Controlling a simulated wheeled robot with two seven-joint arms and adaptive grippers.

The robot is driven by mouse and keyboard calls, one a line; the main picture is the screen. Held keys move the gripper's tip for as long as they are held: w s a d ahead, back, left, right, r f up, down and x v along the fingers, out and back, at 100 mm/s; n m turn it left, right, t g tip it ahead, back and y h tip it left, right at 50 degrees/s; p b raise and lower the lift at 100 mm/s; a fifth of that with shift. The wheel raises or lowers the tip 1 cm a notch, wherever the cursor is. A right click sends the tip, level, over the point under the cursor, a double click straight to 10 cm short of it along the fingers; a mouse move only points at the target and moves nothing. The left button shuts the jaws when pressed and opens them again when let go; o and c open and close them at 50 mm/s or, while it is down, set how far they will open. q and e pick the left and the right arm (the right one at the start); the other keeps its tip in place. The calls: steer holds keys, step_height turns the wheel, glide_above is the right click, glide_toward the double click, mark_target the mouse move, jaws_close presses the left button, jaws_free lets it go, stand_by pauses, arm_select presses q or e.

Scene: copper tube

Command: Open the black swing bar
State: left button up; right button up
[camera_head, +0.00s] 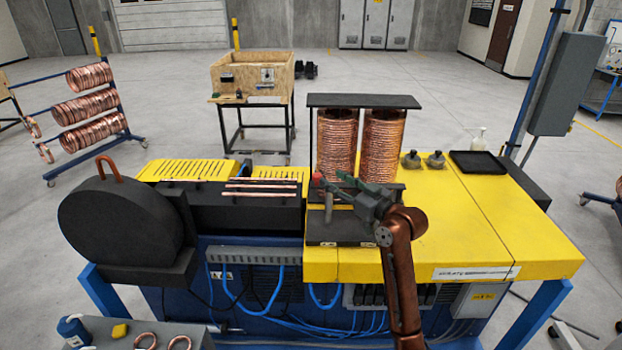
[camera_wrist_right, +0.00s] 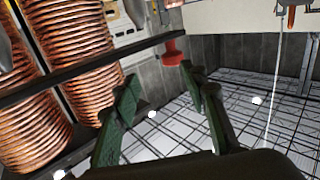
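The black swing bar (camera_wrist_right: 100,68) crosses in front of two upright copper coils (camera_head: 338,143) and ends in a red knob (camera_wrist_right: 173,52). The knob also shows in the head view (camera_head: 317,180), low at the coils' left side. There, most of the bar is hard to tell apart behind my arm. My right gripper (camera_wrist_right: 160,78) is open, its green fingers apart and the knob just beyond the gap between the tips. I cannot tell whether a finger touches it. In the head view, my right gripper (camera_head: 333,185) is just right of the knob. My left gripper is out of view.
A flat black plate (camera_head: 365,101) caps the coils. Short copper tubes (camera_head: 262,187) lie on the dark block to the left. The yellow tabletop (camera_head: 460,225) is mostly clear at the right, with two small grey fittings (camera_head: 423,160) and a black tray (camera_head: 478,163) behind.

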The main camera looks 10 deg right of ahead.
mark_target(320, 176)
steer(key=shift+y, duration=0.6)
steer(key=w+a+p, duration=0.1)
steer(key=w+a, duration=0.1)
steer(key=w+a+f, duration=0.1)
steer(key=w+a, duration=0.1)
steer(key=shift+p, duration=0.35)
steer(key=shift+w+a+f, duration=0.15)
steer(key=shift+w+a, duration=0.15)
steer(key=shift+w, duration=0.15)
steer(key=shift+c, duration=0.7)
jaws_close()
steer(key=shift+d, duration=0.1)
